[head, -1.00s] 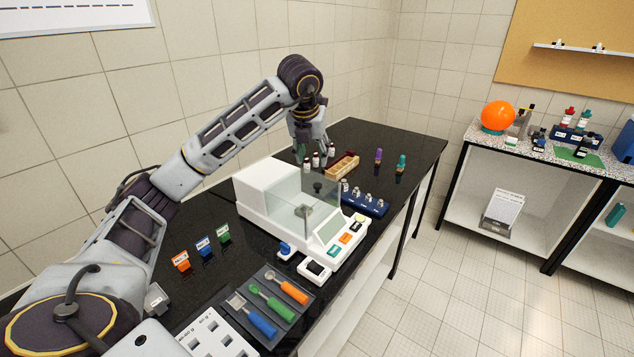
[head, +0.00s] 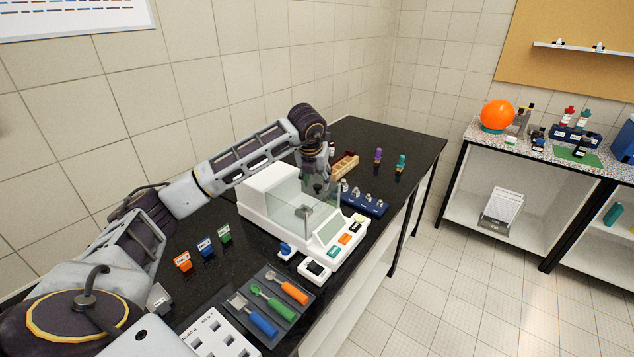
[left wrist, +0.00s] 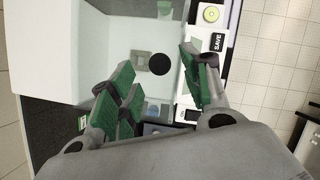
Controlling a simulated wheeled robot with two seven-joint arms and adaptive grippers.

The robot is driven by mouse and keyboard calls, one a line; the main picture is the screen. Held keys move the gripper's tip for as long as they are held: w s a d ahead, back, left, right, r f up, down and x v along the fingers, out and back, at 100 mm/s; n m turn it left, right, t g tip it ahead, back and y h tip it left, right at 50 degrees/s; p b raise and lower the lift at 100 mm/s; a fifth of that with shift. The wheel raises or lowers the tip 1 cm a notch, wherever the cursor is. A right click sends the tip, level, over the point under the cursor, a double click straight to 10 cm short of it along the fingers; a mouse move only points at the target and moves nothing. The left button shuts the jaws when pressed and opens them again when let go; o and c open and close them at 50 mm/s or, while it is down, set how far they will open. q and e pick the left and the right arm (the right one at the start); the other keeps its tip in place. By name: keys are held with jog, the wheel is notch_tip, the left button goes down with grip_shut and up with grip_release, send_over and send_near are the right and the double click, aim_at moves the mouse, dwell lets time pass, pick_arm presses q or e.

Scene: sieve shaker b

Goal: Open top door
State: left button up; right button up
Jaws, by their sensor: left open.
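The white balance (head: 265,205) stands on the black bench, with a clear glass chamber (head: 290,200) at its front half. My left gripper (head: 318,190) is above the far side of the chamber, pointing down. In the left wrist view its green-padded fingers (left wrist: 158,72) are apart, and the round black knob (left wrist: 160,64) of the top door shows between them. The knob is hidden by the gripper in the head view. The square metal pan (left wrist: 140,58) shows through the glass. My right gripper is not in view.
A blue rack (head: 365,203) with small weights and a wooden block (head: 345,165) lie beyond the balance. A dark tray (head: 262,322) with coloured-handled tools and several colour-labelled tags (head: 205,246) are nearer. The tiled wall runs along the bench's left side.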

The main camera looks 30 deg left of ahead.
aim_at(317, 186)
pick_arm(q)
jog(key=shift+x, duration=1.5)
grip_shut()
